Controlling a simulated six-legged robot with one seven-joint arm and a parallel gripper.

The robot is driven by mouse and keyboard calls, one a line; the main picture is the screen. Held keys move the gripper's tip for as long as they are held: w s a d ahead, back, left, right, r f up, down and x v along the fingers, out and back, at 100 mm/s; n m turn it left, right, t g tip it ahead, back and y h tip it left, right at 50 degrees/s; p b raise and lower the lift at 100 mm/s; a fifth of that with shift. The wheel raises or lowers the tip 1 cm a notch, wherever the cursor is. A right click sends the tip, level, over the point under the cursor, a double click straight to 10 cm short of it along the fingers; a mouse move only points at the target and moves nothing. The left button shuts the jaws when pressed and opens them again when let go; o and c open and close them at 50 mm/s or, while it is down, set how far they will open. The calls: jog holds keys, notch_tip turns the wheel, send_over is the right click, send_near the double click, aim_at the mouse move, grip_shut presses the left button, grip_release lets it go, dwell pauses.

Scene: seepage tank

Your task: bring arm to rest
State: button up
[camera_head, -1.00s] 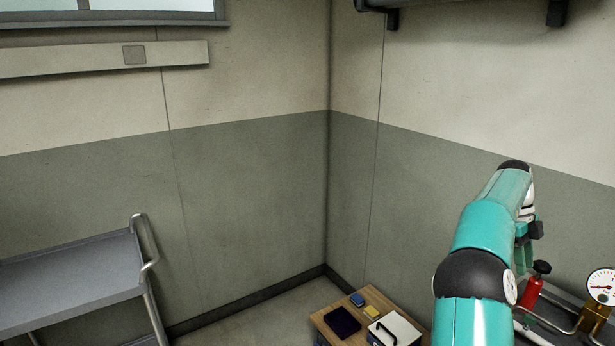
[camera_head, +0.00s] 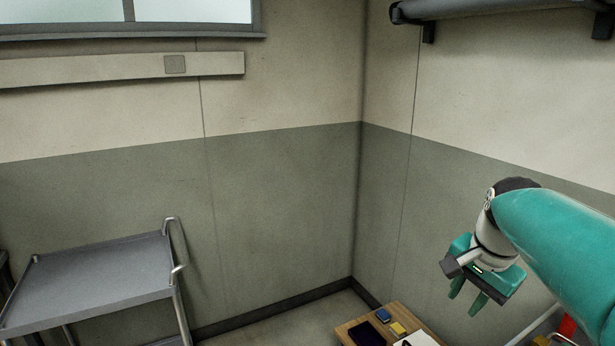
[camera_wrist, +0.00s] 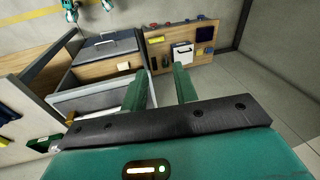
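My arm comes in from the right edge of the head view, teal with a dark joint. My gripper (camera_head: 468,296) hangs at its end, in front of the grey-green wall. Its two green fingers point down and stand apart with nothing between them. In the wrist view my gripper (camera_wrist: 160,88) also shows two separate green fingers, open and empty, with a gap between them. Floor and furniture lie beyond the fingertips, and the fingers touch nothing that I can see.
A grey metal cart (camera_head: 95,280) stands at the left. A low wooden table (camera_head: 352,333) with small items is at the bottom right. Red equipment (camera_head: 567,326) is partly hidden under my arm. A wooden cabinet (camera_wrist: 100,68) shows in the wrist view. A pipe (camera_head: 480,8) runs along the upper wall.

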jog(key=s+a+f+n+t, duration=0.1)
jog(key=s+a+f+n, duration=0.2)
jog(key=s+a+n, duration=0.3)
jog(key=s+a+f+n+t, duration=0.1)
jog(key=s+a+f+n, duration=0.2)
jog(key=s+a+n, duration=0.3)
jog(key=a, duration=0.3)
jog(key=shift+a+t, duration=0.35)
jog(key=shift+t, duration=0.05)
jog(key=shift+s+d, duration=0.1)
jog(key=shift+d, duration=0.1)
